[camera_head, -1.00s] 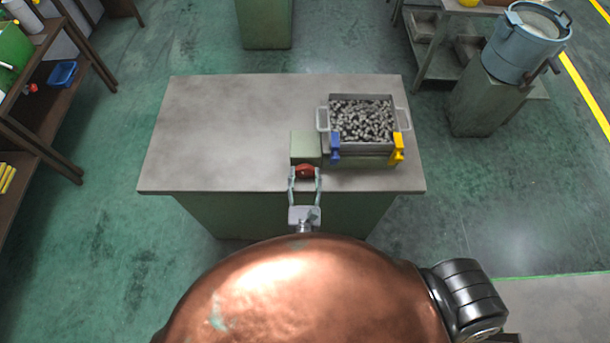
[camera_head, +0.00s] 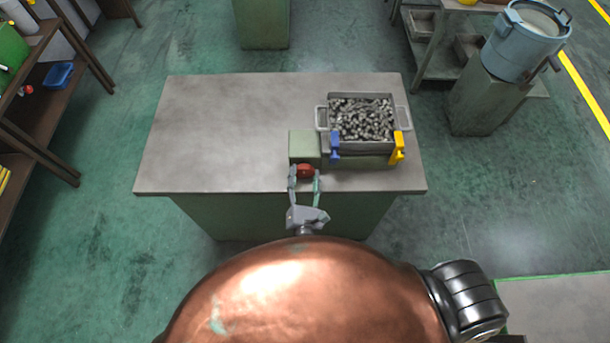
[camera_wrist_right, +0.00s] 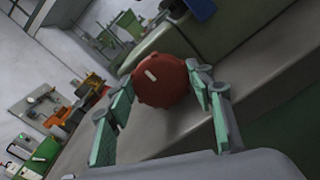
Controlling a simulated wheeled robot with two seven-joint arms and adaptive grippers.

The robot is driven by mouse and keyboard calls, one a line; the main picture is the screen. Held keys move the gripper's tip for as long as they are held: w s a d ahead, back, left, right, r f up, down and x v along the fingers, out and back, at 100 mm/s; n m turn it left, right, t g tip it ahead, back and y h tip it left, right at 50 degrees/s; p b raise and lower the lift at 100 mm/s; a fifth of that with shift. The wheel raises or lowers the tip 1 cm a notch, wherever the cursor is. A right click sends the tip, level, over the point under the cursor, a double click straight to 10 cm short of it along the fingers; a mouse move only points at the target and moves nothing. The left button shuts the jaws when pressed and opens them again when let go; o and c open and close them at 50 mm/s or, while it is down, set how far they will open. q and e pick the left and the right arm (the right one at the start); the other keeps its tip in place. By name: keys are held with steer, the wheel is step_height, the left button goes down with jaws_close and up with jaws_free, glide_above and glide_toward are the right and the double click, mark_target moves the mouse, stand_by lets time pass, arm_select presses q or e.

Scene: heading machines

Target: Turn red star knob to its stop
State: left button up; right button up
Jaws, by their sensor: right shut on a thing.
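The red star knob (camera_head: 305,171) sits on the front of a green block (camera_head: 305,144) at the table's front edge. In the right wrist view the knob (camera_wrist_right: 161,82) shows a short white mark on its face, tilted from level. My right gripper (camera_head: 305,178) is shut on the knob, one finger on each side, and it also shows in the right wrist view (camera_wrist_right: 162,100). My left gripper is not in view.
A grey bin (camera_head: 361,121) of small metal parts stands to the right of the block, with a blue clamp (camera_head: 335,147) and a yellow clamp (camera_head: 398,148) at its front. The table's left half (camera_head: 215,130) is clear.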

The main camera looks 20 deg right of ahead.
steer(key=o, duration=1.2)
steer(key=shift+c, duration=0.2)
steer(key=shift+s, duration=0.1)
steer(key=v, duration=0.7)
steer(key=shift+s, duration=0.2)
steer(key=shift+a, duration=0.1)
steer(key=shift+c, duration=0.5)
